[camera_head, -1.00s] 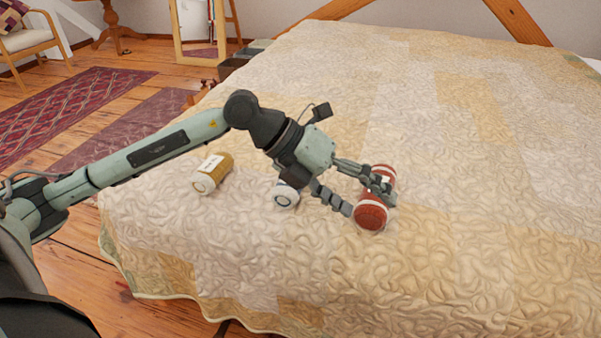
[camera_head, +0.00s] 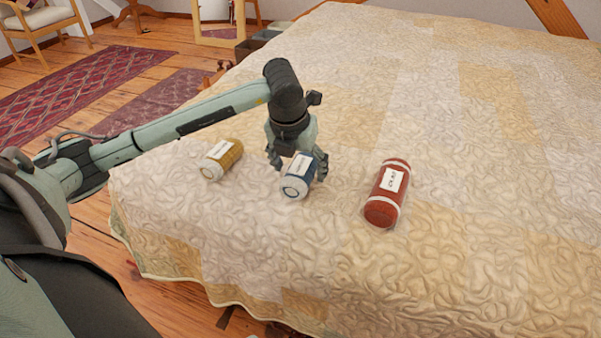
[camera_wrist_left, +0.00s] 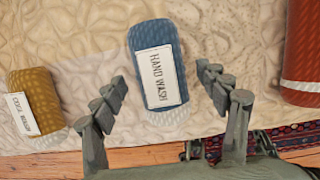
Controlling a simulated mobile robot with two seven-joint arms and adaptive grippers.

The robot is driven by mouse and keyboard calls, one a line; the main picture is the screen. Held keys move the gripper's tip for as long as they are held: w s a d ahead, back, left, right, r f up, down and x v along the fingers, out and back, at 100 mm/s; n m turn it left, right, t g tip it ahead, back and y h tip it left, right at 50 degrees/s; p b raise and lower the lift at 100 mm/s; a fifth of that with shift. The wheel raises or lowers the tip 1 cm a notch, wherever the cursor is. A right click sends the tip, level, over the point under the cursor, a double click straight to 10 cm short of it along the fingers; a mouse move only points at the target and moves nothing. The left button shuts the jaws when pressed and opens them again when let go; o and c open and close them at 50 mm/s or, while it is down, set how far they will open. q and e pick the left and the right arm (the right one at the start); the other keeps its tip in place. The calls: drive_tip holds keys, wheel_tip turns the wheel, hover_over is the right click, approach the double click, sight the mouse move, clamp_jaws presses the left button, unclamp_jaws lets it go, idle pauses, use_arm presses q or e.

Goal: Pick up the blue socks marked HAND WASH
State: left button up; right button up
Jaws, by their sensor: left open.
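The blue socks (camera_head: 296,186) are a rolled bundle with a pale band and a white label, lying on the bed's quilt. In the left wrist view the blue socks (camera_wrist_left: 152,32) show a label reading HAND WASH. My left gripper (camera_head: 298,170) is open above them, its fingers on either side of the roll. In the left wrist view the fingers of my left gripper (camera_wrist_left: 162,76) stand apart, with the blue bundle between and beyond them. I cannot tell whether they touch it. My right gripper is not in view.
A mustard yellow roll (camera_head: 222,160) lies to the left and a red roll (camera_head: 386,205) to the right, both labelled, with gaps between. The quilted bed (camera_head: 480,200) is otherwise clear. Its front edge drops to a wooden floor (camera_head: 160,305).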

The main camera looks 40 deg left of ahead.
use_arm(q)
drive_tip(key=shift+w+f, duration=0.1)
drive_tip(key=shift+f, duration=0.25)
drive_tip(key=shift+c, duration=0.5)
drive_tip(key=c, duration=1.2)
drive_tip(key=shift+o, duration=0.2)
drive_tip(key=shift+r, duration=0.1)
